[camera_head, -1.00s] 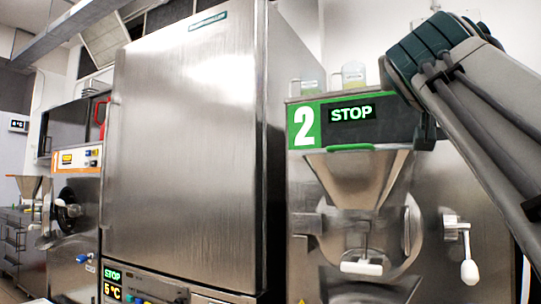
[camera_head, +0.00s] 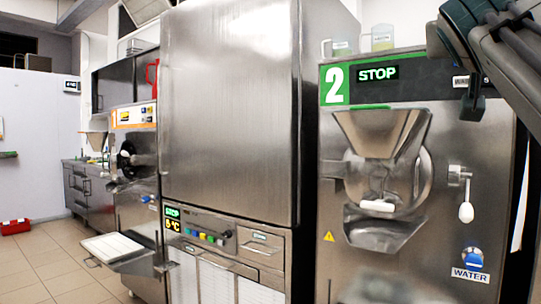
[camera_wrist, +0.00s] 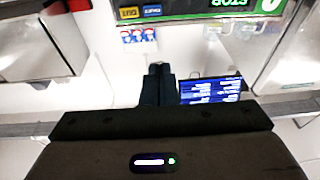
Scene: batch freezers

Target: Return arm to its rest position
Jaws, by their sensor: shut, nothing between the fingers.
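My arm (camera_head: 505,45) shows at the upper right of the head view, in front of the top right of batch freezer 2. A dark end part of it (camera_head: 473,107) hangs by the freezer's black panel. In the wrist view my gripper (camera_wrist: 159,68) points away with its two dark fingers together and nothing between them. Batch freezer 2 (camera_head: 335,180) has a green number label, a STOP display, a steel hopper and a white-handled lever. From the pictures I cannot tell whether the arm touches the panel.
A tall steel cabinet (camera_head: 230,110) stands left of freezer 2. Freezer 1 (camera_head: 135,200), with an orange label, stands beyond it, with a white tray (camera_head: 112,247) sticking out. Open tiled floor (camera_head: 60,265) lies at the lower left. Clear containers (camera_head: 382,38) stand on freezer 2.

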